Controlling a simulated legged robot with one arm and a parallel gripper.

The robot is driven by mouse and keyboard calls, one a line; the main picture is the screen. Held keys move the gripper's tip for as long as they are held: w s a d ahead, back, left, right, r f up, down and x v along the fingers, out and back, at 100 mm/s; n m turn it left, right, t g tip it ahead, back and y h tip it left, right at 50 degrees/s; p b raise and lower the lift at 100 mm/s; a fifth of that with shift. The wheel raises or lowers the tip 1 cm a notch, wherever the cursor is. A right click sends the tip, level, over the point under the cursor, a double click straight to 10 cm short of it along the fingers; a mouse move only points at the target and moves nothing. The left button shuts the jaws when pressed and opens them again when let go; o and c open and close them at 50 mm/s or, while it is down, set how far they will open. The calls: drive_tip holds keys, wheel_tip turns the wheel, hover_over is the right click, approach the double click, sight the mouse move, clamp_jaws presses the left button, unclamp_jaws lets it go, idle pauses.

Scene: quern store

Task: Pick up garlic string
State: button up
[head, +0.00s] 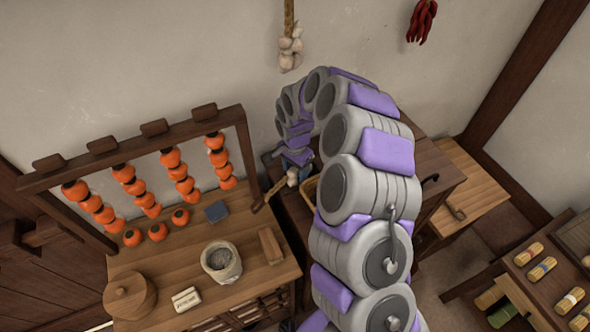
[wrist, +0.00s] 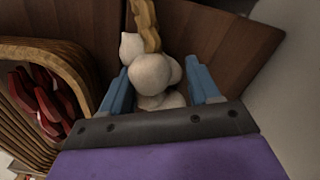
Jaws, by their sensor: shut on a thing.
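A garlic string (wrist: 152,72) with pale bulbs and a tan braid lies between the blue fingers of my gripper (wrist: 160,80) in the wrist view. The gripper is shut on the bulbs, and the braid points away from it. In the head view the held garlic string (head: 292,177) shows beside my gripper (head: 288,168), over the dark wooden top, with its braid reaching down to the left. My arm hides part of this area. A second garlic string (head: 290,48) hangs on the wall above.
A woven basket (wrist: 75,52) holding red chillies (wrist: 45,103) stands close to the left of the gripper. A rack (head: 150,143) of orange fruit stands on the wooden bench to the left. Dried chillies (head: 422,22) hang on the wall. A shelf (head: 545,272) with bundles is at right.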

drive_tip(key=shift+r, duration=0.15)
drive_tip(key=shift+s+d+r, duration=0.1)
drive_tip(key=shift+s+r, duration=0.05)
drive_tip(key=shift+r, duration=0.1)
wheel_tip(320, 180, up, 11)
drive_tip(key=shift+f, duration=0.1)
drive_tip(key=s+d, duration=0.3)
drive_tip(key=s, duration=0.6)
drive_tip(key=s+d, duration=0.4)
drive_tip(key=s, duration=0.5)
drive_tip(key=shift+d, duration=0.3)
drive_tip(key=shift+s, duration=0.15)
